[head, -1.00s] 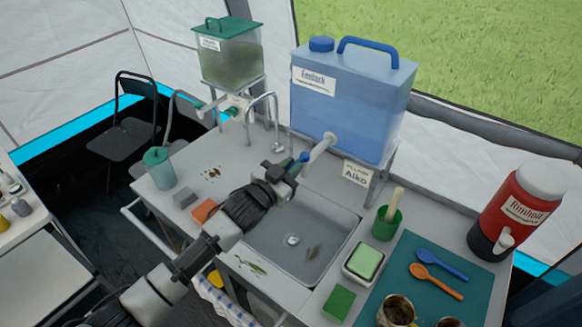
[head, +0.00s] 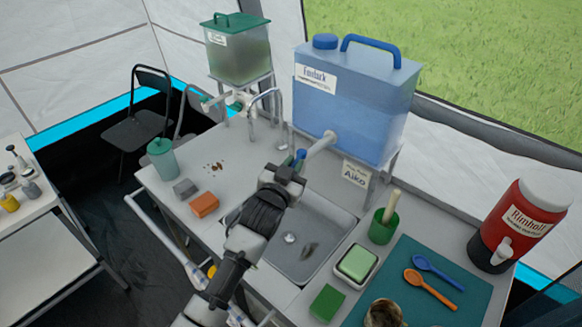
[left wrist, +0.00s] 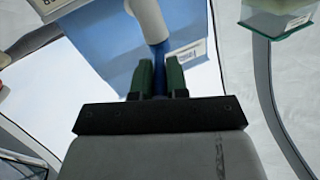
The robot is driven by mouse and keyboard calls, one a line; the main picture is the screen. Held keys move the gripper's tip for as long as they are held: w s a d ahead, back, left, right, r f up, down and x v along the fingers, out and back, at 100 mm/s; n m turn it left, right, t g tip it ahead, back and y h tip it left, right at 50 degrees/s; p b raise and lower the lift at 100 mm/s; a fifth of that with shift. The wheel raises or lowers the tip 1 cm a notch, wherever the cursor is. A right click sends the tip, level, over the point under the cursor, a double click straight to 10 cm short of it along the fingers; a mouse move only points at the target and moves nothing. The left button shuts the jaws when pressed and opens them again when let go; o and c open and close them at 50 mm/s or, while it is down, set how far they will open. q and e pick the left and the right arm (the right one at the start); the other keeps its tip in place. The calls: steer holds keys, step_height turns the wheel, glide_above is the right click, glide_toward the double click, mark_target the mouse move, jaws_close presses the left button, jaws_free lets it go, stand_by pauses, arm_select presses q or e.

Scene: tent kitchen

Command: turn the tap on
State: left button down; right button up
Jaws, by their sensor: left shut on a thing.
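The large blue water tank (head: 352,105) stands on a frame behind the sink. Its pale spout tap (head: 320,144) points down-left over the sink, with a small blue lever (head: 300,154) at its end. My left gripper (head: 295,163) is at that end of the tap. In the left wrist view, the green fingers of my left gripper (left wrist: 161,78) are shut on the blue lever (left wrist: 158,53), one on each side, below the pale pipe (left wrist: 149,20). The gripper partly hides the lever in the head view. No water shows. My right gripper is out of view.
The metal sink (head: 318,212) lies below the tap. A curved metal faucet (head: 266,97) and a green-lidded tank (head: 237,52) stand behind left. A green cup (head: 383,228), a soap dish (head: 357,263) and a red jug (head: 522,220) are right. A teal cup (head: 162,158) stands left.

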arm_select(q)
steer(key=shift+d+r, duration=0.1)
steer(key=shift+r, duration=0.05)
steer(key=c, duration=1.1)
jaws_free()
steer(key=shift+c, duration=0.2)
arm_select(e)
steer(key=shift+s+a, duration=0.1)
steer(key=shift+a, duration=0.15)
arm_select(q)
steer(key=shift+s+a+f, duration=0.25)
steer(key=shift+s+a, duration=0.1)
steer(key=shift+s, duration=0.2)
steer(key=b+v, duration=0.2)
steer(key=v, duration=0.7)
steer(key=shift+s+r, duration=0.2)
steer(key=shift+s, duration=0.1)
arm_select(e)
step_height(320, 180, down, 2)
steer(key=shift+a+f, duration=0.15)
